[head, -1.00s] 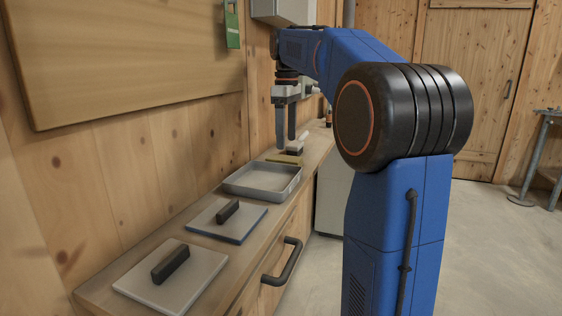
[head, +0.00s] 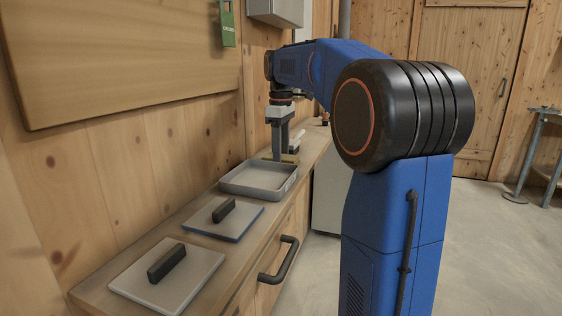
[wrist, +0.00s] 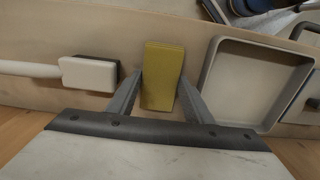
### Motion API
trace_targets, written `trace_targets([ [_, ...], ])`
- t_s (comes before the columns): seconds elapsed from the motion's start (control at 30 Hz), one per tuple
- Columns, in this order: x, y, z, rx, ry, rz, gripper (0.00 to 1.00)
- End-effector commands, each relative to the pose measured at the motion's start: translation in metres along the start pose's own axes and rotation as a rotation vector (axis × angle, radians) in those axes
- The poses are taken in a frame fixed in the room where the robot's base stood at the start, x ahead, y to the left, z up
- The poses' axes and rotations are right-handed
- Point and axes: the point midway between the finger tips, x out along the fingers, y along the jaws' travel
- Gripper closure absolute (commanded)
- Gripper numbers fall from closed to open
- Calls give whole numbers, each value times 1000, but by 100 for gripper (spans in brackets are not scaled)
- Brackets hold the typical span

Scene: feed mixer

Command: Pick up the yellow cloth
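The yellow cloth (wrist: 162,75) lies flat and folded on the wooden counter, between a white-handled brush and a grey tray. In the wrist view my gripper (wrist: 160,78) has its two fingers apart, one on each side of the cloth. Their tips are close to its long edges; I cannot tell whether they touch. In the head view my gripper (head: 280,157) points straight down at the counter behind the tray. Only a small strip of the cloth (head: 291,158) shows beside the fingers, the rest being hidden.
The grey tray (wrist: 207,82) is close to the right finger in the wrist view. The brush (wrist: 90,73) lies to the left. Two flat plates with black handles (head: 222,219) (head: 166,280) sit nearer on the counter. A wooden wall (head: 150,160) runs along its left side.

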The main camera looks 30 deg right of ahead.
Motion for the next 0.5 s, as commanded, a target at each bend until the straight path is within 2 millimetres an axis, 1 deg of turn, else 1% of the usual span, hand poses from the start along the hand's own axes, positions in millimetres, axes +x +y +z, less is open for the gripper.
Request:
trace_targets([
  [0.3,-2,0,1,0,0,1,76],
  [0.37,-5,0,2,1,1,1,76],
  [0.5,-18,0,4,0,1,1,76],
])
